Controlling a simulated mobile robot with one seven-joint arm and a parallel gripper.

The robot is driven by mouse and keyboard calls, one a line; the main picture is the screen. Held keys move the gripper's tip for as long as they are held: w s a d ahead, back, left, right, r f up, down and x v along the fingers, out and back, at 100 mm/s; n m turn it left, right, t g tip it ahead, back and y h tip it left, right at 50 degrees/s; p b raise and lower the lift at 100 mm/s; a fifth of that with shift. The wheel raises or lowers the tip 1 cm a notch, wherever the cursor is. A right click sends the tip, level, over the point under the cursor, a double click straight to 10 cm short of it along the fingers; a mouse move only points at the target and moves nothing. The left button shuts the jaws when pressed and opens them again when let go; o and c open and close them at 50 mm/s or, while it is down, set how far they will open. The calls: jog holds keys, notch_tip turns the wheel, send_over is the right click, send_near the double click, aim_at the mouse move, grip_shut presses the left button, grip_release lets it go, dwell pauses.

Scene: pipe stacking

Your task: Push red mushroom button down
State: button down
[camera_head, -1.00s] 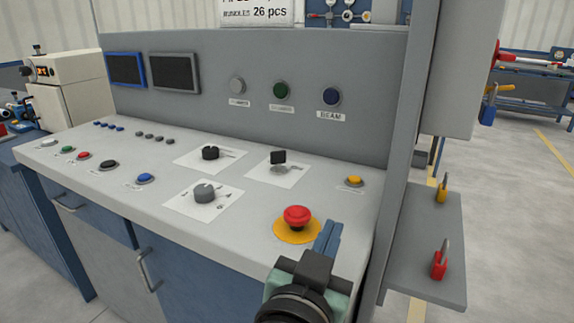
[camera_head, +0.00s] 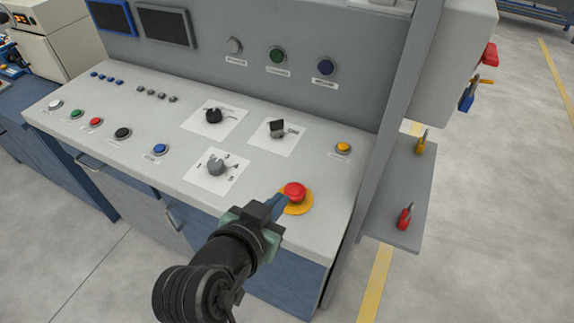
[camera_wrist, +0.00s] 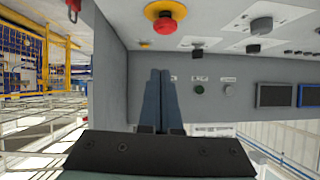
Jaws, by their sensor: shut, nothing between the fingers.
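The red mushroom button (camera_head: 294,191) stands on a yellow round plate (camera_head: 299,208) near the front right of the grey console top. It also shows at the top of the wrist view (camera_wrist: 166,24), upside down. My gripper (camera_head: 281,201) is shut, with its blue fingers together and empty. In the head view the fingertips appear just left of the button and overlap the edge of the yellow plate. In the wrist view the fingertips (camera_wrist: 160,72) are apart from the button.
A grey knob (camera_head: 216,166), a black knob (camera_head: 213,116) and a black switch (camera_head: 277,128) stand left of and behind the button. A yellow button (camera_head: 343,148) is behind it to the right. A grey upright panel (camera_head: 385,130) closes the console's right side.

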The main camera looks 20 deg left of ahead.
jog(key=shift+s+a+r+g+h+p, duration=0.2)
jog(key=shift+s+r+p, duration=0.25)
jog(key=shift+p, duration=0.5)
jog(key=shift+s+a+r+g+h+p, duration=0.1)
jog(key=shift+s+a+r+g+p, duration=0.2)
jog(key=shift+r+p, duration=0.45)
jog(key=shift+f, duration=0.3)
jog(key=p, duration=0.1)
send_near(296, 190)
jog(key=w+r, duration=0.1)
jog(key=w, duration=0.2)
jog(key=f, duration=0.1)
jog(key=w+f, duration=0.1)
jog(key=f, duration=0.1)
jog(key=shift+w, duration=0.3)
jog(key=shift+f, duration=0.6)
